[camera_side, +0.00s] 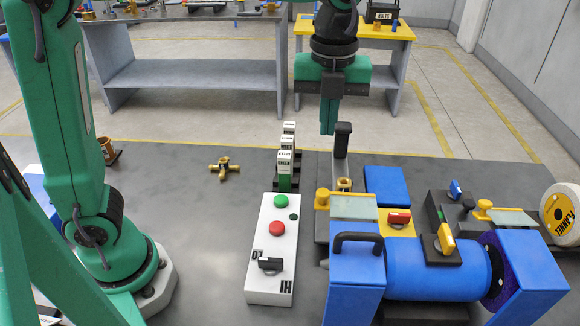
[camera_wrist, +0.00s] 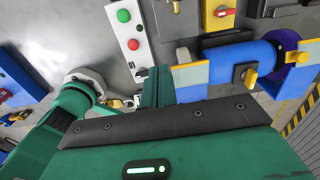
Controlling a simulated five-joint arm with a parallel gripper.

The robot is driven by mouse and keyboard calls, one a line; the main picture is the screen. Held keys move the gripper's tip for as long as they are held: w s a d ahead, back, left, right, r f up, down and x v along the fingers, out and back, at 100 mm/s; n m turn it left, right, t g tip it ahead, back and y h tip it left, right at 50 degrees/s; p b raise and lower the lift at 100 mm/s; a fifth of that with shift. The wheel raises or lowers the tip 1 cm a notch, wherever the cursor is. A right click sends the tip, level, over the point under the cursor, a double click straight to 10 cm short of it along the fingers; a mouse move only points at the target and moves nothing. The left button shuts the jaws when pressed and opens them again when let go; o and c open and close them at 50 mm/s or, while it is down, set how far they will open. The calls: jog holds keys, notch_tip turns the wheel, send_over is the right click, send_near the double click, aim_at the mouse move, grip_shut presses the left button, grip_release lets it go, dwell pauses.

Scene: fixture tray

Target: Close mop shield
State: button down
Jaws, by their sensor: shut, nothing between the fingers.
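The blue polishing machine has a blue cylinder body (camera_side: 430,268) lying on its side at the right, with a blue guard panel (camera_side: 352,290) and black handle (camera_side: 358,238) at its left end. A purple mop (camera_side: 497,270) shows at its right end, partly covered by another blue panel (camera_side: 530,270). I cannot tell which panel is the mop shield. In the wrist view the body (camera_wrist: 240,62) and the purple mop (camera_wrist: 285,40) are at the upper right. My gripper (camera_side: 328,128) is shut and empty, pointing down above the table's back edge, apart from the machine.
A white control box (camera_side: 270,250) with green and red buttons and a black knob stands left of the machine. Behind it are several labelled white blocks (camera_side: 286,150). A black upright lever (camera_side: 342,140) stands just below my gripper.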

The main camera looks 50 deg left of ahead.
jog(key=shift+w+a+r, duration=0.15)
jog(key=shift+w+a, duration=0.7)
jog(key=shift+w+a+r, duration=0.15)
jog(key=shift+w+a, duration=0.7)
notch_tip(320, 180, up, 7)
send_over(325, 191)
jog(key=w, duration=0.1)
jog(key=shift+d+r+g+y, duration=0.15)
jog(key=shift+d+g+y, duration=0.15)
jog(key=shift+g, duration=0.1)
jog(key=f, duration=0.9)
jog(key=s+f, duration=0.1)
jog(key=f, duration=0.4)
jog(key=shift+a, duration=0.2)
jog(key=shift+w, duration=0.1)
